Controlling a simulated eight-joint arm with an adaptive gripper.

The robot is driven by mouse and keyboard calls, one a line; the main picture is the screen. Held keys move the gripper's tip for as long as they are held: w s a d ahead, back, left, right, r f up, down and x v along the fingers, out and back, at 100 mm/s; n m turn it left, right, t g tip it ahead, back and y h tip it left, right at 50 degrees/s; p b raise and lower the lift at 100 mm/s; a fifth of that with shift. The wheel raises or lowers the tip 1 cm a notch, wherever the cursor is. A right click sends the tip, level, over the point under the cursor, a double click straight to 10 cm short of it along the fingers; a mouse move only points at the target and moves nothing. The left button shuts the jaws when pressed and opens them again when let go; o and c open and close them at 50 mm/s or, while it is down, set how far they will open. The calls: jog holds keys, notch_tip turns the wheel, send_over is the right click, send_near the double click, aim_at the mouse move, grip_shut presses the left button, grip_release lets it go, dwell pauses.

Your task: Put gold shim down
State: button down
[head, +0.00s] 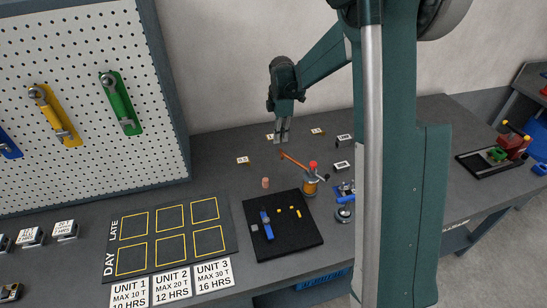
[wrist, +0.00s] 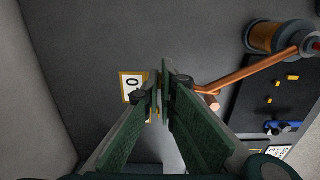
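My gripper (head: 281,137) hangs near the back of the dark bench, pointing down. In the wrist view its two green fingers (wrist: 161,88) are nearly together with a thin gold sliver, the gold shim (wrist: 158,108), between them. The shim is mostly hidden by the fingers, and I cannot make it out in the head view. A white card with a gold border (wrist: 132,82) and a "0" lies on the bench just left of the fingertips, partly covered by them.
A copper coil on a stand (head: 311,183) has a copper bar reaching close to my gripper. A small copper cylinder (head: 265,182) stands nearby. A black mat (head: 285,240) holds a blue tool and small yellow pieces. More cards (head: 243,160) lie along the back.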

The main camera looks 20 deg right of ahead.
jog(key=shift+f+b, duration=0.4)
jog(key=shift+f, duration=2.75)
jog(key=shift+f, duration=1.85)
jog(key=shift+f+b, duration=0.15)
jog(key=shift+b, duration=0.2)
jog(key=c, duration=3.1)
grip_release()
jog(key=o, duration=0.4)
notch_tip(320, 180, up, 12)
jog(key=shift+r+p, duration=0.15)
jog(key=shift+p, duration=0.65)
